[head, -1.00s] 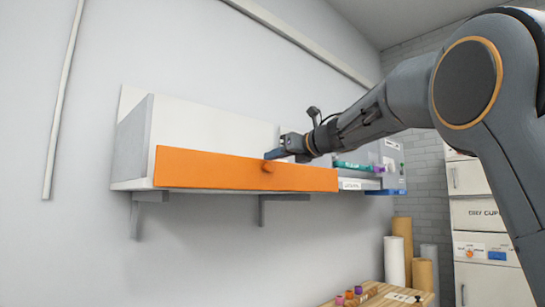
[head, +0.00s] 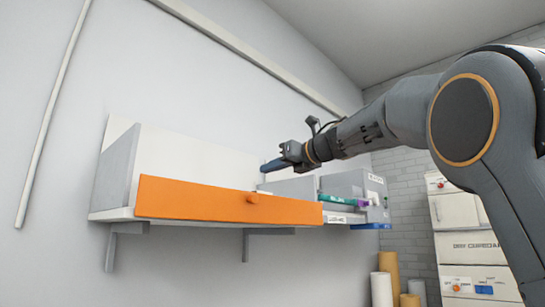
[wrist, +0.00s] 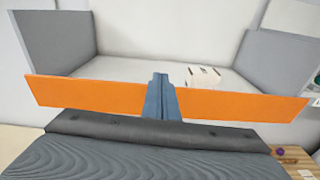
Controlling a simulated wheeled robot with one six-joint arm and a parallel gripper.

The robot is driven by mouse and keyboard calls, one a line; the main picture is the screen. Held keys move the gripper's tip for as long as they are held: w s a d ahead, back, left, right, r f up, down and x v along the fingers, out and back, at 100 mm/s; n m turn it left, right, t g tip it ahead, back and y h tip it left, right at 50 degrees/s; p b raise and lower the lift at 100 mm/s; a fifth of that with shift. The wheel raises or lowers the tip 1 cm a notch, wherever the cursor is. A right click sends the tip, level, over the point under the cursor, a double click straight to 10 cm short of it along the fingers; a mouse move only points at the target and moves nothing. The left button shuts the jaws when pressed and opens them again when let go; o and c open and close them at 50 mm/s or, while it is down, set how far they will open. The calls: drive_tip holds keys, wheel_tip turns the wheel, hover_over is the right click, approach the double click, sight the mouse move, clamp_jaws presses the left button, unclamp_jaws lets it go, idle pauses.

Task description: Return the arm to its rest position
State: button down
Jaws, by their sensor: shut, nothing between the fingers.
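My gripper (head: 271,166) is shut and empty. In the head view it is raised above the orange front panel (head: 190,202) of the wall shelf, apart from the panel's round orange knob (head: 253,198). My arm reaches in from the right, extended toward the shelf. In the wrist view the closed blue-grey fingers (wrist: 159,82) stand in front of the middle of the orange panel (wrist: 235,105) and hide part of it, with the knob not visible.
The white wall shelf (head: 116,211) has grey side walls. A pale object (wrist: 203,76) lies inside it. Grey bins (head: 345,183) and a green item (head: 337,199) stand to the right. Rolls (head: 381,289) and a white cabinet (head: 468,249) are at the lower right.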

drive_tip(key=shift+s+d+r, duration=0.1)
drive_tip(key=shift+s+r, duration=0.05)
drive_tip(key=shift+r, duration=0.6)
drive_tip(key=shift+s+d+r, duration=0.1)
drive_tip(key=shift+r, duration=0.65)
drive_tip(key=shift+s+d+r, duration=0.1)
drive_tip(key=shift+s+r, duration=0.05)
drive_tip(key=shift+r, duration=0.6)
